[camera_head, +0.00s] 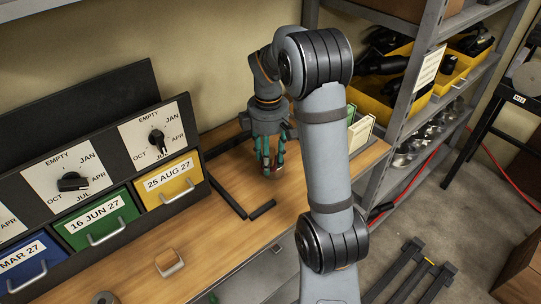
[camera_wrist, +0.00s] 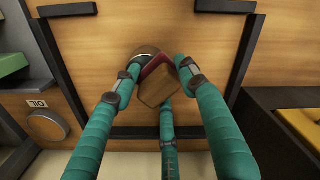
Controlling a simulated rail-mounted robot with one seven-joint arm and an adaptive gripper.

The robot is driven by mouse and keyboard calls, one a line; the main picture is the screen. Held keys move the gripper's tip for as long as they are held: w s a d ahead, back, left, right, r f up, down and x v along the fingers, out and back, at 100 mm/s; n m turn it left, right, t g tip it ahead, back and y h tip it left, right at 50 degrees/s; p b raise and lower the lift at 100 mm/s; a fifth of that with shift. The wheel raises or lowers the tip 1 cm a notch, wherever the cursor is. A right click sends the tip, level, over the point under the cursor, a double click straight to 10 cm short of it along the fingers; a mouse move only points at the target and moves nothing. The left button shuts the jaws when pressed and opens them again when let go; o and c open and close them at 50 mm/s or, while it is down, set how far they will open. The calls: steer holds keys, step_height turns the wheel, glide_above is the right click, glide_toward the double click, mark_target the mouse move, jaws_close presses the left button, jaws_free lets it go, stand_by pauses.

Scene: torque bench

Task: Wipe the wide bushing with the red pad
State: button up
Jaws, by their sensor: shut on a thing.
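My gripper (camera_head: 268,166) is low over the far end of the wooden bench, with its teal fingers pointing down. In the wrist view, my gripper (camera_wrist: 156,82) is shut on a wooden block that carries the red pad (camera_wrist: 152,66). The red pad also shows as a small red patch between the fingers in the head view (camera_head: 267,172). A round metallic piece, which looks like the wide bushing (camera_wrist: 142,52), lies right beside the pad, partly hidden by the block and a finger. I cannot tell whether pad and bushing touch.
Black bracket strips (camera_head: 262,209) frame this part of the bench. Another wooden block (camera_head: 169,262) with a pale pad and a grey ring (camera_head: 104,298) lie nearer. Labelled drawers with dials (camera_head: 171,184) stand at left; a shelf with yellow bins (camera_head: 385,91) is at right.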

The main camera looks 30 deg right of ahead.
steer(key=r+p, duration=0.2)
steer(key=r, duration=0.1)
steer(key=shift+a, duration=0.2)
steer(key=shift+s+d+r+p, duration=0.1)
steer(key=shift+d+r+p, duration=0.1)
steer(key=shift+r+p, duration=0.55)
step_height(320, 180, up, 4)
steer(key=p, duration=0.4)
steer(key=shift+f, duration=0.1)
steer(key=shift+f, duration=0.2)
